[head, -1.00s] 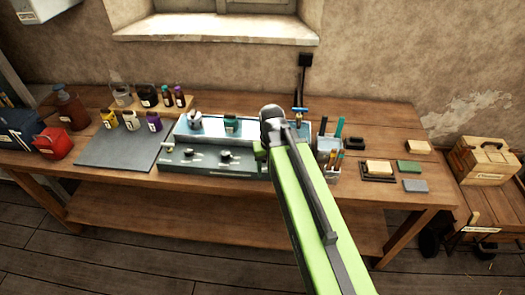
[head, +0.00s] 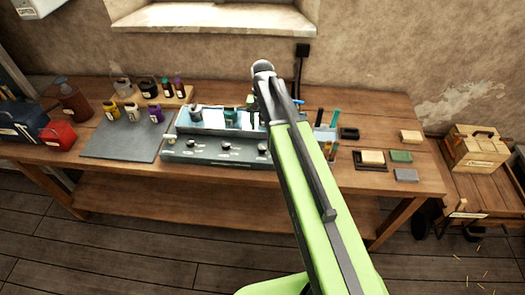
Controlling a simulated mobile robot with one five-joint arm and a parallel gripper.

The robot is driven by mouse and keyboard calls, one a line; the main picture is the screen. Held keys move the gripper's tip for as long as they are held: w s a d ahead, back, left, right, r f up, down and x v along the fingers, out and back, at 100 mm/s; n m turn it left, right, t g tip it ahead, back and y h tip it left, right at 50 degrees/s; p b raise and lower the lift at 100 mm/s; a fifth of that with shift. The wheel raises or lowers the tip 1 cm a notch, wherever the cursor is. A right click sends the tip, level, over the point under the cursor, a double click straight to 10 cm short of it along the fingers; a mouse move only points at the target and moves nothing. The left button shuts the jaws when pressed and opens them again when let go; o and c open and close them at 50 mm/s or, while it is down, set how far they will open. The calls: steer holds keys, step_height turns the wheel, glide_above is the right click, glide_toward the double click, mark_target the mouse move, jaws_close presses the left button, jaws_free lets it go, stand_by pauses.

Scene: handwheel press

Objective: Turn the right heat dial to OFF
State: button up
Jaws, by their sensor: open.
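The long grey-blue heater unit (head: 180,155) stands at the table's front edge, with a row of small dark knobs along its sloped front panel. The rightmost dial in view (head: 262,148) sits close to the left side of my green arm. Its pointer and markings are too small to read. Another dial (head: 226,147) is to its left. My arm rises from the lower right and crosses the unit's right end. My gripper cannot be made out; it seems hidden behind the arm's dark upper end.
Small pots (head: 196,113) stand in the unit's pale upper trough. A dark mat (head: 120,140) and jars lie left. A holder with pens (head: 331,130) and several blocks (head: 372,157) are right. The wooden table (head: 330,180) has bare room at the front right.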

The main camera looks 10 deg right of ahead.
mark_target(262, 147)
step_height(262, 147, down, 13)
steer(key=b, duration=1.1)
steer(key=shift+r, duration=0.3)
jaws_close()
